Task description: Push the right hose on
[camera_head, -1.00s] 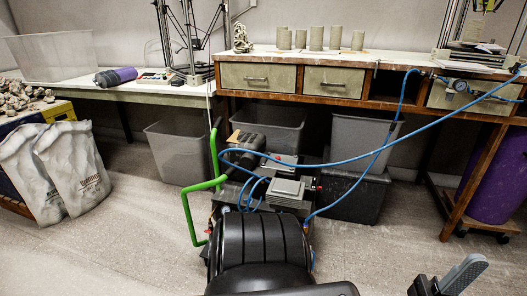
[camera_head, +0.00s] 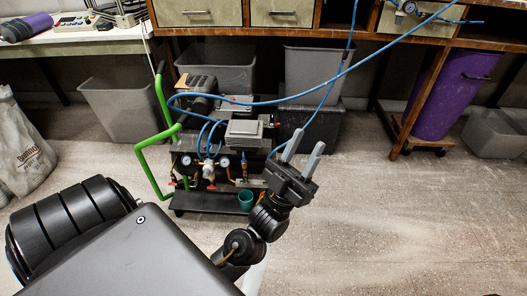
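A dark compressor cart (camera_head: 228,200) with a green handle (camera_head: 160,160) stands on the floor below the bench. Its front has round gauges and small valves with red parts. One blue hose (camera_head: 333,83) drops from the bench to the cart's right side; its lower end is near my gripper, and I cannot tell if it is seated. Another blue hose (camera_head: 270,103) loops over the cart and runs to the upper right. My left gripper (camera_head: 304,144) is open, its two grey fingers pointing up, with nothing visible between them, just right of the cart. My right gripper is not in view.
A teal cup (camera_head: 245,200) sits at the cart's front. Grey bins (camera_head: 310,75) stand behind the cart under the bench. A purple drum (camera_head: 448,95) on a wheeled base is at the right. The floor (camera_head: 400,210) at the right is clear.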

